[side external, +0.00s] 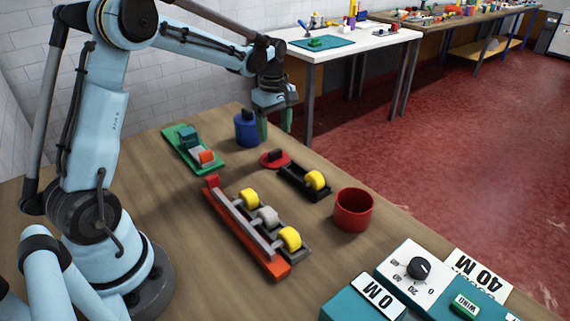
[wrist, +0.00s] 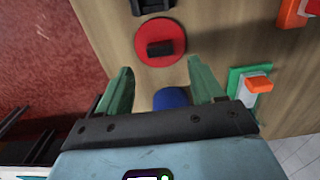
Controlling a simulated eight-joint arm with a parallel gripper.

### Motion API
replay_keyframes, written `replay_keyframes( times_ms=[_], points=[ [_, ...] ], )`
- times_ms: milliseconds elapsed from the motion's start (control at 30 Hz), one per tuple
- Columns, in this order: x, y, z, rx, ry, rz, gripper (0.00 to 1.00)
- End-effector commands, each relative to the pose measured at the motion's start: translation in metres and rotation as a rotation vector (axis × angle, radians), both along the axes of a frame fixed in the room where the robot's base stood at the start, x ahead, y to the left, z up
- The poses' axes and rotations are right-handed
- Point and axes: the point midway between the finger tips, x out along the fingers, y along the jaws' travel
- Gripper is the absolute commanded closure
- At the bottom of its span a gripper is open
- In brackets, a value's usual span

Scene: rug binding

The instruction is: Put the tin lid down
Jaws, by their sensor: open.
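The red tin lid (side external: 275,159), a flat disc with a black block handle, lies on the wooden table beside a black holder. It also shows in the wrist view (wrist: 172,28), ahead of the fingertips. My gripper (side external: 275,134) is open with nothing between its green fingers, above the table near the far edge, behind the lid. In the wrist view my gripper (wrist: 160,68) has its fingers spread and apart from the lid. The red tin (side external: 353,213) stands open-topped, to the right of the lid and nearer the camera.
A blue tin (side external: 246,133) with a dark handle on top stands left of my gripper. A black holder (side external: 295,180) with a yellow roll is close to the lid. A red rack (side external: 235,232) with several rolls and a green tray (side external: 180,140) stand left. Teal control box (side external: 470,290) in front.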

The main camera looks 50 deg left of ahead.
Motion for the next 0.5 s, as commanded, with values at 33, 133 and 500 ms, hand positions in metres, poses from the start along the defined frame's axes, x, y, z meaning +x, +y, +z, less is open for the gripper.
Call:
replay_keyframes(
  times_ms=[33,133,500],
  points=[
    [0.000,0.000,0.011,0.000,0.000,0.000,0.33],
    [0.000,0.000,0.029,0.000,0.000,0.000,0.33],
    [-0.002,-0.003,0.064,0.002,-0.006,-0.018,0.33]
  ],
)
